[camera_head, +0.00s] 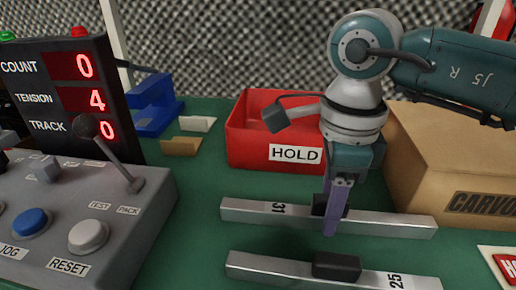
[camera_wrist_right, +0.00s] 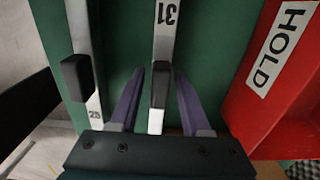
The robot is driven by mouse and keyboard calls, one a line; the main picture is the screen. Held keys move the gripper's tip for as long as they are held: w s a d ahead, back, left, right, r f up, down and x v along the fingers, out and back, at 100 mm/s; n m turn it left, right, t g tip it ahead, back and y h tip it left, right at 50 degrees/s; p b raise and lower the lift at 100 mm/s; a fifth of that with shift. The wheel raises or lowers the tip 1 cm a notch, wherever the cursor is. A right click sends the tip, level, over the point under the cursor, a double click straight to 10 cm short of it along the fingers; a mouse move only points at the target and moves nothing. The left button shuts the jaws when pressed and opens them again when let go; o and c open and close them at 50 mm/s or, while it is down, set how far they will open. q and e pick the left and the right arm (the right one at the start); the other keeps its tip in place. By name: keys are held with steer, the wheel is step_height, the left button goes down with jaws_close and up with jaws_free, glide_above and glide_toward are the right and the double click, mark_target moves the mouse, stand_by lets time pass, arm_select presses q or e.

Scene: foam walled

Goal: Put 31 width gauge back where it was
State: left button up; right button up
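The 31 width gauge (camera_head: 385,222) is a long silver bar with a black block handle, lying on the green surface in front of the red HOLD bin. Its number shows upside down in the head view. My right gripper (camera_head: 331,232) points down over its middle, hiding part of the handle. In the right wrist view, the purple fingers of the gripper (camera_wrist_right: 160,76) stand apart on either side of the black handle (camera_wrist_right: 161,88), with gaps visible. The 25 width gauge (camera_head: 270,267) lies nearer, roughly parallel to it. My left gripper is not in view.
The red HOLD bin (camera_head: 250,145) stands behind the gauges. A cardboard box (camera_head: 430,165) is at the right. A grey control panel (camera_head: 150,205) with buttons and a lever fills the left. A blue object (camera_head: 155,105) and small blocks (camera_head: 181,146) lie at the back left.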

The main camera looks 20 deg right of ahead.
steer(key=shift+o, duration=0.6)
steer(key=shift+r, duration=0.1)
